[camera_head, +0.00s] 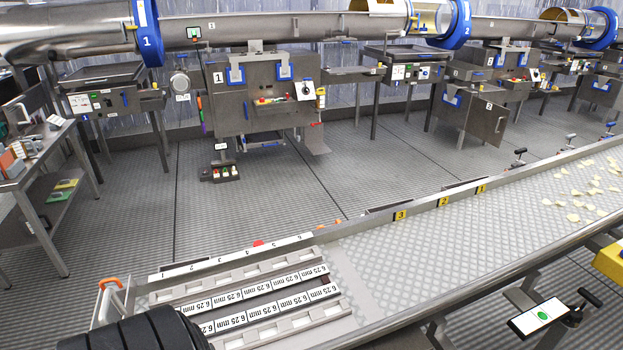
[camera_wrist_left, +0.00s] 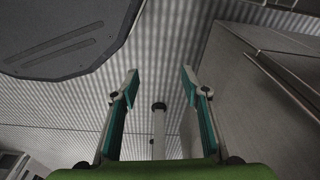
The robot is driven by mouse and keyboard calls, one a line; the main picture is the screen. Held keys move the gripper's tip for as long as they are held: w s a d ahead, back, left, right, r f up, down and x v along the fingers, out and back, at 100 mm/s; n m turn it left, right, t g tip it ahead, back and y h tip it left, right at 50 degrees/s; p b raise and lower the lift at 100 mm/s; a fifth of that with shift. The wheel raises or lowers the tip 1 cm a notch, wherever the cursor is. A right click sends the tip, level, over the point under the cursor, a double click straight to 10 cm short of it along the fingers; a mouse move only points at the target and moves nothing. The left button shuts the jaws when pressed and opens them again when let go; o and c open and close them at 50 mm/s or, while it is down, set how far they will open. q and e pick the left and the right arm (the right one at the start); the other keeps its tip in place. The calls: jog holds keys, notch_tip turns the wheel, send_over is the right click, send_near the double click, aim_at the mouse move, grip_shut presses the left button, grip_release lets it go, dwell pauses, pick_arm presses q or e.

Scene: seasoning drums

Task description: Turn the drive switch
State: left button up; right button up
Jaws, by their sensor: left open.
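A grey steel cabinet marked 1 (camera_head: 260,95) stands at the back. On its right side is a white plate with a dark rotary switch (camera_head: 304,90); I cannot read its label, so I cannot tell if it is the drive switch. Similar controls show on the cabinet marked 2 (camera_head: 480,115) farther right. My left gripper (camera_wrist_left: 158,82) is open and empty in the left wrist view, its two fingers wide apart. A pale post with a dark round end (camera_wrist_left: 158,106) shows between the fingers, apparently beyond them. My right gripper is not in view.
A conveyor (camera_head: 420,255) with chips at its far right crosses the foreground. A side table (camera_head: 35,150) stands left. Steel drums with blue rings (camera_head: 148,30) run above. Ribbed floor (camera_head: 250,210) between conveyor and cabinets is largely clear.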

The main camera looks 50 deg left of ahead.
pick_arm(q)
jog(key=shift+s+a+f, duration=0.2)
jog(key=shift+s+f, duration=0.3)
jog(key=shift+s, duration=0.3)
jog(key=s+a+f, duration=0.1)
jog(key=s+f, duration=0.1)
jog(key=s, duration=0.5)
jog(key=s+a+f, duration=0.1)
jog(key=s+f, duration=0.1)
jog(key=s, duration=0.5)
jog(key=shift+f, duration=0.4)
